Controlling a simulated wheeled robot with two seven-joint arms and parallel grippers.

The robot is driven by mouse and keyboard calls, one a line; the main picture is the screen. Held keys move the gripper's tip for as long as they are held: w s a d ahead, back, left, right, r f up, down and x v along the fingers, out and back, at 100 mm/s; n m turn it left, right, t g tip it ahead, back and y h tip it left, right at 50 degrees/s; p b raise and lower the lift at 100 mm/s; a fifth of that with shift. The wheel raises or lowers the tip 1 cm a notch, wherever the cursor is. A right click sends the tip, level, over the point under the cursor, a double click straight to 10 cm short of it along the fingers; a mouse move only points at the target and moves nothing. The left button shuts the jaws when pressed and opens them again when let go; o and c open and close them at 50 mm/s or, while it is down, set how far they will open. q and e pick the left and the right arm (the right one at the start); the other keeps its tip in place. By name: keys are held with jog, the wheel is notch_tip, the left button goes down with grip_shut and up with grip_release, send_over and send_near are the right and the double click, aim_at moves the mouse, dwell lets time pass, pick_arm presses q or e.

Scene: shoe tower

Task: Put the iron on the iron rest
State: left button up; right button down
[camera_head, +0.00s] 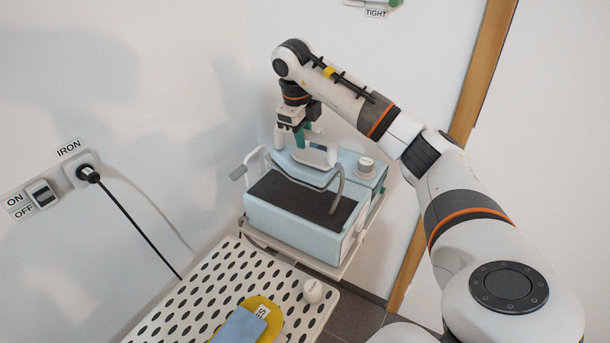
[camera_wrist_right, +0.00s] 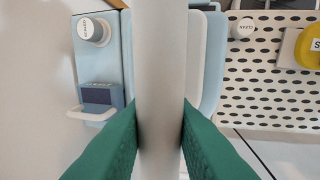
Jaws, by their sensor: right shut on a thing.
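My right gripper (camera_head: 308,143) is at the back of the light blue iron station in the head view. In the right wrist view its green fingers (camera_wrist_right: 160,118) are shut on the pale handle of the iron (camera_wrist_right: 158,50). The iron (camera_head: 311,172) is light blue with a white handle, and a grey hose runs from it. It is over the back part of the iron rest, the station's dark top (camera_head: 290,198). I cannot tell whether it touches the rest. The gripper hides part of the handle. My left gripper is in neither view.
A perforated ironing board (camera_head: 198,293) stands in front, with a white knob (camera_head: 313,291) and a yellow and blue item (camera_head: 245,325) on it. The station has a dial (camera_head: 366,167). A switch (camera_head: 42,193) and plugged cord (camera_head: 90,175) are on the left wall.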

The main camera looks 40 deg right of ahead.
aim_at(303, 154)
jog(key=f, duration=0.2)
jog(key=f+p, duration=0.1)
jog(key=f, duration=0.1)
jog(key=shift+s+a+f, duration=0.1)
jog(key=shift+a+f, duration=0.1)
jog(key=shift+f, duration=0.15)
jog(key=shift+f+p, duration=0.55)
jog(key=shift+f, duration=1.55)
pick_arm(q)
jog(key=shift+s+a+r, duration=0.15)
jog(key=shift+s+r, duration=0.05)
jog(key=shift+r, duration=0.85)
pick_arm(e)
jog(key=shift+d, duration=0.1)
jog(key=shift+f, duration=0.1)
jog(key=c, duration=1.6)
grip_release()
jog(key=shift+f, duration=0.1)
jog(key=shift+c, duration=0.2)
jog(key=o, duration=0.4)
